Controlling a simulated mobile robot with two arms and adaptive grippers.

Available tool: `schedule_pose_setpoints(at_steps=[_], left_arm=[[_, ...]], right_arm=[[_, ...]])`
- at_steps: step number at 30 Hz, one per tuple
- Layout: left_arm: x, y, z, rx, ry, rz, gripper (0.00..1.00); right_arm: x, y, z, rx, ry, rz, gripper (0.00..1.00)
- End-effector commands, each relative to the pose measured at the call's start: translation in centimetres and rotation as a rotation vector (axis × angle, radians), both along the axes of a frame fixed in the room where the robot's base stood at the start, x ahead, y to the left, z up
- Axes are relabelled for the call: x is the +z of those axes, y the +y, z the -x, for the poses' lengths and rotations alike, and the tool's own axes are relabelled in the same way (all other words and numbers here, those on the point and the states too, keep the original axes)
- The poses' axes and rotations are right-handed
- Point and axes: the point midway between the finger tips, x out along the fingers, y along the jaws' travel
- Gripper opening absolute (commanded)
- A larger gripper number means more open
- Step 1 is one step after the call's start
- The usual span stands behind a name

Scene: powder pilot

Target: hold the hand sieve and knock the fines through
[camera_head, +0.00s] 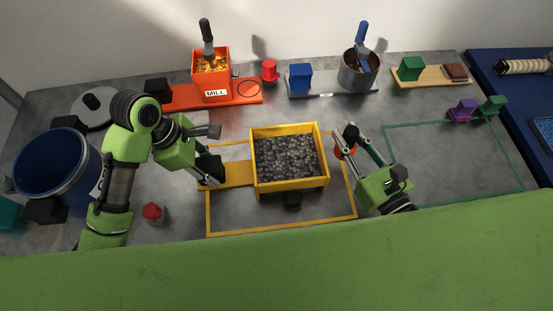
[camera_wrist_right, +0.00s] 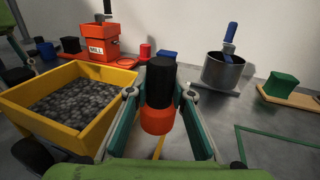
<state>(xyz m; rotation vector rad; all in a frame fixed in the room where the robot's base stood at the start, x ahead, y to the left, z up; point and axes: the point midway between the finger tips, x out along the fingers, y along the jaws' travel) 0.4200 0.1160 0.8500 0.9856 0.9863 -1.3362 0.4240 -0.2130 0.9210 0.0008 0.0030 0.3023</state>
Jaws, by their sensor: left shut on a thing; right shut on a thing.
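The hand sieve (camera_head: 323,158) is a yellow square box with dark grey granules (camera_head: 285,157) inside, in the middle of the table in the head view. A flat yellow handle (camera_head: 236,174) juts from its left side. My left gripper (camera_head: 213,172) is shut on this handle. My right gripper (camera_head: 353,149) is shut on a knocker (camera_wrist_right: 159,95) with a black top and a red-orange lower part. The knocker is upright to the right of the sieve, apart from its wall in the right wrist view. What lies under the sieve is mostly hidden.
An orange mill (camera_head: 211,80), a grey pot (camera_head: 357,72) and a blue block (camera_head: 300,77) stand along the back. A blue bin (camera_head: 56,165) is at the left. A yellow outline (camera_head: 285,231) surrounds the sieve; a green outline (camera_head: 455,200) marks clear table at right.

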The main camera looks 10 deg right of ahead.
Motion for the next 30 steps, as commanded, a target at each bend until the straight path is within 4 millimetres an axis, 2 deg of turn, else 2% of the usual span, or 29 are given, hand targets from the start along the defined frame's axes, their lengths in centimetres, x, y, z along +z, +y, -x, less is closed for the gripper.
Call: schedule_pose_setpoints(at_steps=[4, 9, 19, 30], left_arm=[[0.0, 0.0, 0.0, 0.0, 0.0, 0.001, 0.0], [0.0, 0.0, 0.0, 0.0, -0.001, 0.001, 0.0], [0.0, -0.1, 0.0, -0.001, 0.0, 0.002, 0.0], [0.0, 0.0, 0.0, 0.0, 0.0, 0.001, 0.0]], right_arm=[[0.1, 0.7, 0.0, 0.0, -0.001, -0.003, 0.0], [0.1, 3.7, 0.0, 0.0, -0.002, -0.005, 0.0], [0.0, 1.2, 0.0, 0.001, -0.001, 0.002, 0.0], [0.0, 1.1, 0.0, 0.0, 0.0, 0.0, 0.0]])
